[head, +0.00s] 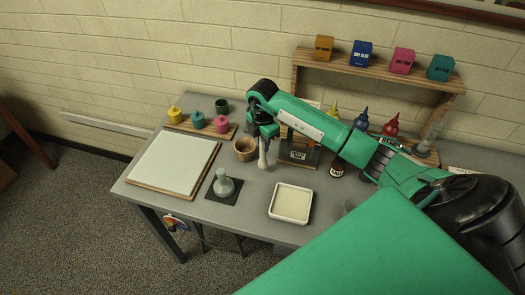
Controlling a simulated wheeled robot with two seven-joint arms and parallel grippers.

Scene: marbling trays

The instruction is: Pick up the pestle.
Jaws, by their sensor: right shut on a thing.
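My right gripper (263,137) reaches in from the right over the table. It is shut on the pestle (263,157), a pale, slim thing that hangs roughly upright below the fingers. The gripper hides the pestle's upper part. I cannot tell whether its lower end touches the table. A small brown wooden bowl (245,155) stands just left of the pestle. My left gripper is not in view.
A grey-green muller (223,183) stands on a dark mat (215,198) in front. A white tray (291,218) lies to its right, and a pale board (170,187) to its left. Paint jars (197,120) stand behind. My arm partly hides the wooden rack (297,75) and bottles (390,123).

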